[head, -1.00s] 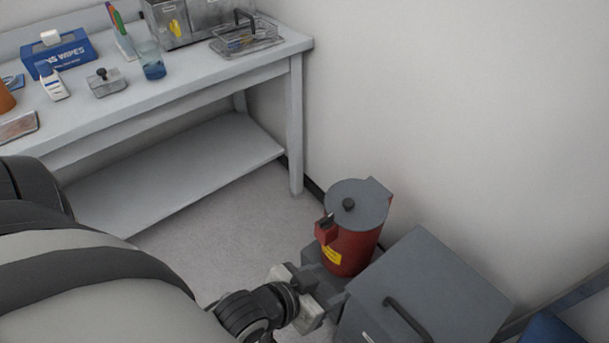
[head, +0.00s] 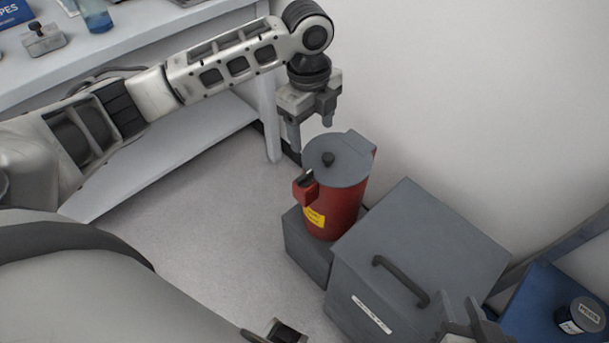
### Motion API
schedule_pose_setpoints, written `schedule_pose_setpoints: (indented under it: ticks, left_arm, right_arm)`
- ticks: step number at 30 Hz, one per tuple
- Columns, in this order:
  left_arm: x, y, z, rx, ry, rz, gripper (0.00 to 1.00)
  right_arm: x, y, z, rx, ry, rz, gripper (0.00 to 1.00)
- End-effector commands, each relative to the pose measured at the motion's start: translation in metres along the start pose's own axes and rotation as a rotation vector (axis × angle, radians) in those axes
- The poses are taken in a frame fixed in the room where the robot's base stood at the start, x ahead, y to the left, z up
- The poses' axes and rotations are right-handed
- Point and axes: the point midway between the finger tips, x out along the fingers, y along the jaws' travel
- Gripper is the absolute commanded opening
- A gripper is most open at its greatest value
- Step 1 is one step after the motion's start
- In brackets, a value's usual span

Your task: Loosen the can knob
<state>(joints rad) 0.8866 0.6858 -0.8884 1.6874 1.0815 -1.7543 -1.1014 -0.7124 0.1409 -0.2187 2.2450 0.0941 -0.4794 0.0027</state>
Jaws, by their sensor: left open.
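The red can (head: 338,207) has a yellow label and a flat grey lid (head: 345,150). The can is upright on a low dark grey block (head: 305,247). My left gripper (head: 311,129) is open and empty, fingers pointing down, above and just behind the lid. It appears apart from the can and the knob. Grey pronged parts at the bottom edge look like my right gripper (head: 463,318); they are cut off by the frame, and their opening is unclear.
A grey box (head: 420,250) with a dark handle stands right of the can. A wall rises behind both. The workbench (head: 200,30) is at upper left, with its lower shelf (head: 175,150) under my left arm. Floor left of the can is clear. A blue surface (head: 535,310) with a jar is at lower right.

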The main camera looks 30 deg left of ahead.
Motion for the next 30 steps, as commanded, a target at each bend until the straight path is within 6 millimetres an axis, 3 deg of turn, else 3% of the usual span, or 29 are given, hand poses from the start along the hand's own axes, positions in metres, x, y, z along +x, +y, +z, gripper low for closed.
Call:
schedule_pose_setpoints:
  ticks: [4,8,24,30]
  left_arm:
    - [-0.012,0.003,0.015,0.039,-0.03,0.042,0.67]
    - [-0.002,0.004,0.016,0.045,-0.032,0.051,0.67]
    - [0.11,0.009,0.019,0.042,-0.031,0.047,0.67]
    - [0.136,0.01,0.02,0.043,-0.031,0.045,0.67]
  right_arm:
    - [0.0,0.0,-0.002,0.001,0.012,-0.002,0.36]
    - [0.001,0.0,-0.001,0.001,0.014,-0.002,0.36]
    - [0.006,0.001,0.008,-0.012,0.034,-0.005,0.36]
    - [0.007,0.001,0.013,-0.017,0.032,-0.007,0.36]
